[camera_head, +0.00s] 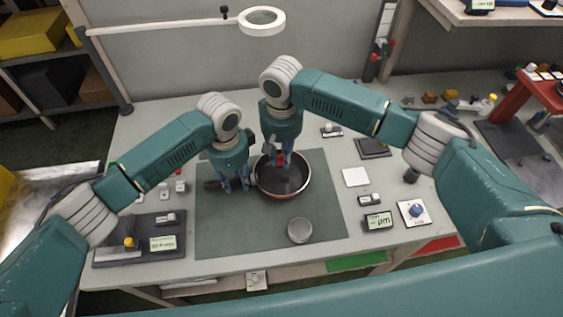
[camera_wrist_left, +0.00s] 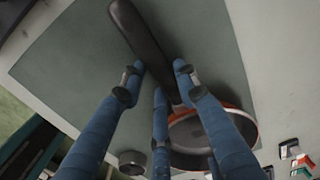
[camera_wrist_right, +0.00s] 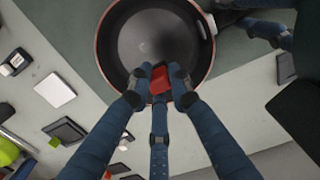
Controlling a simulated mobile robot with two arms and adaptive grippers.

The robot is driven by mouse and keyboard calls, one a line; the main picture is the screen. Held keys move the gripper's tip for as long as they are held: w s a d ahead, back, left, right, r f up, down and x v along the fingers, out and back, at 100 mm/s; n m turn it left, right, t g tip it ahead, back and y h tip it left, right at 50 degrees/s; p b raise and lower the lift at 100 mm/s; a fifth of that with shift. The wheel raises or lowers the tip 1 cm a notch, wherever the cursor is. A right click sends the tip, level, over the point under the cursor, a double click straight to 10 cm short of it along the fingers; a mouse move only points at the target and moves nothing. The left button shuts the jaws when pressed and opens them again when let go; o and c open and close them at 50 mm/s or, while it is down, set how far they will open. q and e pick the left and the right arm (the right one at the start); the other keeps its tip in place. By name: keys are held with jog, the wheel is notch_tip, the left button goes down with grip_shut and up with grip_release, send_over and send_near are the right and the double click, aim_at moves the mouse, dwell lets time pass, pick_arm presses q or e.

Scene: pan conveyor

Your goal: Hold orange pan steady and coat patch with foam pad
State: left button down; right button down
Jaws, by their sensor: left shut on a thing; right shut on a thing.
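The orange pan (camera_head: 268,186) has a dark inside and an orange outer rim, and lies on the green mat (camera_head: 228,238). Its black handle (camera_wrist_left: 140,38) points left in the head view. My left gripper (camera_head: 234,184) is shut around the handle, seen between its blue fingers in the left wrist view. My right gripper (camera_head: 280,162) is over the pan, shut on a small red thing (camera_wrist_right: 160,79), likely the foam pad. It is above or at the pan's inner surface; contact cannot be told. No patch can be made out in the pan.
A round grey tin (camera_head: 300,230) stands on the mat in front of the pan. A white square (camera_head: 355,177), a dark scale-like box (camera_head: 378,221) and a blue-knobbed plate (camera_head: 414,212) lie to the right. A ring lamp (camera_head: 262,20) hangs behind.

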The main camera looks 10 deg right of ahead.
jog(key=shift+r, duration=2)
pick_arm(q)
jog(key=c, duration=1.2)
grip_release()
notch_tip(320, 180, up, 12)
